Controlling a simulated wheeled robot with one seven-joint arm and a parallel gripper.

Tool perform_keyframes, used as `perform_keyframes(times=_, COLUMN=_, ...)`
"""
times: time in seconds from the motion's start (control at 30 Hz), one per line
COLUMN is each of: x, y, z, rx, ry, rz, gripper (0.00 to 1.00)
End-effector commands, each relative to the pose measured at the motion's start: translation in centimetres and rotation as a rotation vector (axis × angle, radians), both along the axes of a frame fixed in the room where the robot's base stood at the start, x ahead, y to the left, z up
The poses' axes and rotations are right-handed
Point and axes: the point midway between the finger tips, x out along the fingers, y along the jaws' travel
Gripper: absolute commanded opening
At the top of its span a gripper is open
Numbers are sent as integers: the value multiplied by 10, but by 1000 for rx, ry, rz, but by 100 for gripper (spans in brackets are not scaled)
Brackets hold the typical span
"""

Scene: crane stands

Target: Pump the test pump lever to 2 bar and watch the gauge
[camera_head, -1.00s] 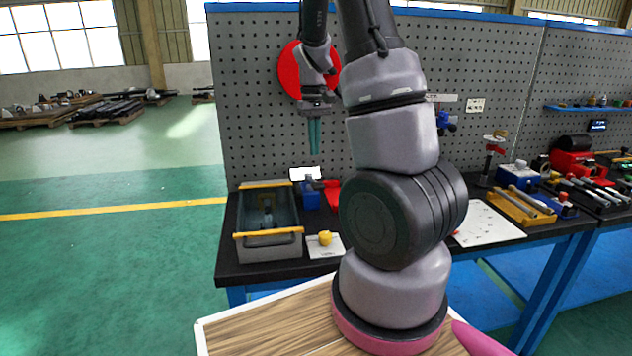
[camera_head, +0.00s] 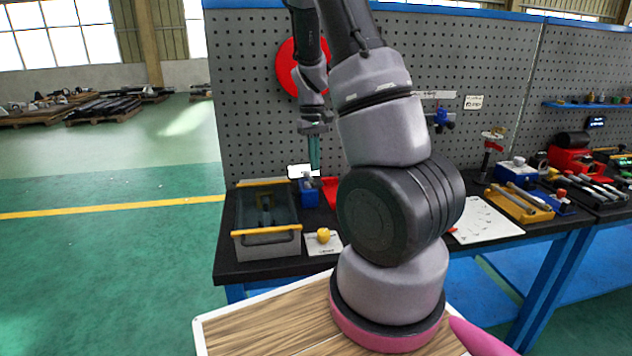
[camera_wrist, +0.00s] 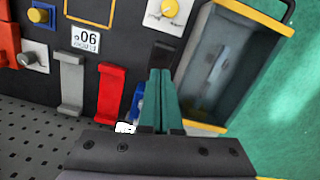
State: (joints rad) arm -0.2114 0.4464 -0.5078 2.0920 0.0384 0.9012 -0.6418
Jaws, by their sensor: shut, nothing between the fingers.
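A blue upright device (camera_head: 309,194) with a white display (camera_head: 301,171) stands at the back of the bench, beside the grey box; it may be the test pump. Its lever and gauge reading cannot be made out. My gripper (camera_head: 314,166) points down just over this device, its teal fingers together and empty. In the wrist view the fingers (camera_wrist: 161,75) hide much of the blue device (camera_wrist: 138,103), of which a blue strip and a white corner show. I cannot tell whether the fingertips touch anything.
A grey open box with yellow edges (camera_head: 267,243) stands left of the blue device. A yellow knob (camera_head: 323,235) on a white plate sits in front. A red bracket (camera_wrist: 109,92) and grey bracket (camera_wrist: 71,85) lie close beside the fingers. The pegboard (camera_head: 250,80) rises behind.

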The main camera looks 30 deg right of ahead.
Motion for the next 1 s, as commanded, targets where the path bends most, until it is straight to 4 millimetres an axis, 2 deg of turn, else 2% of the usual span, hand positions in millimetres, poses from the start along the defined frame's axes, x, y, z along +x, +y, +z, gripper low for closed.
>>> perform_keyframes(times=0.23, x=-2, y=0, z=-19, rx=1, ry=0, rz=-1, gripper=0)
perform_keyframes(times=0.67, x=-2, y=0, z=-22, rx=0, ry=-1, rz=-1, gripper=0)
perform_keyframes(times=1.0, x=-3, y=0, z=-57, rx=1, ry=2, rz=-3, gripper=0)
